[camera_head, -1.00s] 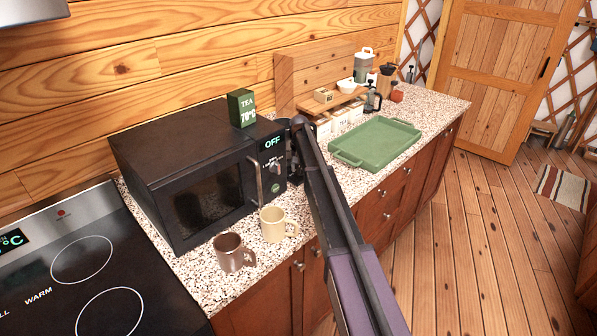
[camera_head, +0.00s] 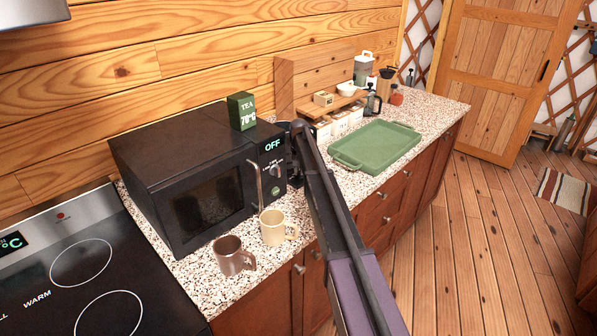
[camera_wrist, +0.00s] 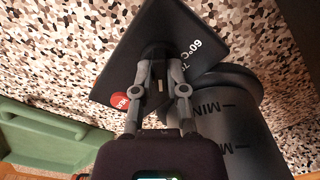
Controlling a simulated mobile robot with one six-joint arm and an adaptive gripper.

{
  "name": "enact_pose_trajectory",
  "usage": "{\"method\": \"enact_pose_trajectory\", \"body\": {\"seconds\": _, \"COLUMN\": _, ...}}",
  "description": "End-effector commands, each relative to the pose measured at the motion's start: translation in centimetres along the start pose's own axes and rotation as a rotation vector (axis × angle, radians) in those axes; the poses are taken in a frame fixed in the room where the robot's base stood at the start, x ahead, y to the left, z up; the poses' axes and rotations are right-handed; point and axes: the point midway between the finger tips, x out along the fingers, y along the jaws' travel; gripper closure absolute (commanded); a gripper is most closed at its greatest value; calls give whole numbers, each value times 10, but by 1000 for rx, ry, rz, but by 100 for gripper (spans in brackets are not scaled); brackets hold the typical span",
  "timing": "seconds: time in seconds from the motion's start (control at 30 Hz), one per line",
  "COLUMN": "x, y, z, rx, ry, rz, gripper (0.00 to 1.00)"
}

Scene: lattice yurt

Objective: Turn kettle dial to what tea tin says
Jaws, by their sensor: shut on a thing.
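The tea tin (camera_head: 241,111) is a dark green box on top of the black microwave, reading "TEA" and "70°C". The kettle (camera_wrist: 232,125) is dark, with "MIN" marks, at the right of the wrist view; in the head view my arm mostly hides it. Its black base plate (camera_wrist: 125,75) carries "60°C", part of another label and a red spot. My gripper (camera_wrist: 160,62) is shut on the small black dial (camera_wrist: 160,49) on this plate.
The microwave (camera_head: 185,165) stands left of my arm, its display reading "OFF". A brown mug (camera_head: 230,256) and a cream mug (camera_head: 272,228) stand before it. A green tray (camera_head: 375,147) lies right of my arm. A shelf with boxes and a bowl (camera_head: 346,88) stands behind.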

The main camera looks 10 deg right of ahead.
Motion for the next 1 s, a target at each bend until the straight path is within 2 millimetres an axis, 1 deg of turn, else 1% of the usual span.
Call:
{"method": "enact_pose_trajectory", "body": {"seconds": 0.17, "x": 0, "y": 0, "z": 0, "rx": -48, "ry": -1, "rz": 1, "gripper": 100}}
{"method": "enact_pose_trajectory", "body": {"seconds": 0.37, "x": 0, "y": 0, "z": 0, "rx": -159, "ry": -1, "rz": 1, "gripper": 100}}
{"method": "enact_pose_trajectory", "body": {"seconds": 1.0, "x": 0, "y": 0, "z": 1, "rx": -695, "ry": -2, "rz": 0, "gripper": 100}}
